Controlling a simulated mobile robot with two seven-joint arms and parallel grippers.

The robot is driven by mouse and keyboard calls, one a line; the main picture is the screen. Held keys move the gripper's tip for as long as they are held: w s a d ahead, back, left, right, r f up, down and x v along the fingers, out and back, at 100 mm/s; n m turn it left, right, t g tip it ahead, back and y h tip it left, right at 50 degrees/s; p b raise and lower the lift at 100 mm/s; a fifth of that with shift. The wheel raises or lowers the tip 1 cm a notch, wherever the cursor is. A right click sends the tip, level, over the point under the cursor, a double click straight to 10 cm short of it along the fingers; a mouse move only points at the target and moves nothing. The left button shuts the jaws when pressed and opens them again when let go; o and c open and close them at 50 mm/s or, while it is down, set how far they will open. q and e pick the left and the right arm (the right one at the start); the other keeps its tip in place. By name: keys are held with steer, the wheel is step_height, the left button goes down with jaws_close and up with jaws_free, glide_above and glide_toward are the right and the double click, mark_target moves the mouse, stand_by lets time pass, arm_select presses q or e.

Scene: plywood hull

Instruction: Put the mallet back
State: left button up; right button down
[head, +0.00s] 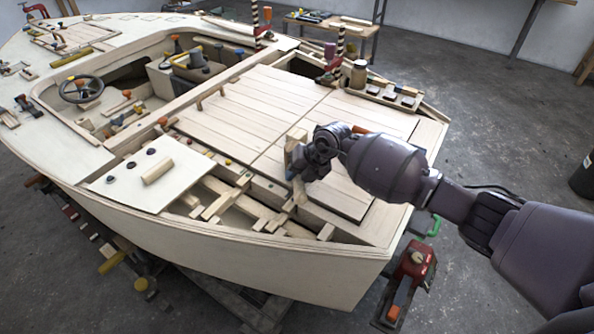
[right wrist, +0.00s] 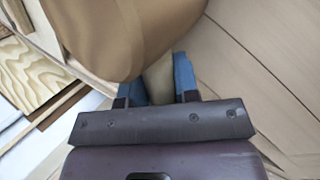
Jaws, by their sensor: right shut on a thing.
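The mallet shows in the right wrist view as a large tan wooden head (right wrist: 125,35) with a pale handle below it. My right gripper (right wrist: 160,82) is shut on the handle, a blue finger on each side. In the head view my right gripper (head: 292,160) is above the inner edge of the deck planks, with the pale mallet head (head: 297,134) just showing at it. The gripper and hand hide most of the mallet there. My left gripper is not in view.
The plywood hull (head: 250,262) has open frame bays at the near side and a loose panel (head: 143,178) at left. A wooden rack (head: 385,93) with a jar (head: 358,74) stands at the far right deck edge. The planked deck (head: 285,100) is mostly clear.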

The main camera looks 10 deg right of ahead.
steer(key=shift+f, duration=0.2)
stand_by(0.6)
steer(key=c, duration=0.8)
jaws_free()
steer(key=shift+d+r, duration=0.1)
steer(key=p+v, duration=0.2)
steer(key=v, duration=0.8)
steer(key=shift+s+d+r, duration=0.1)
steer(key=shift+s+r, duration=0.05)
steer(key=shift+r, duration=0.05)
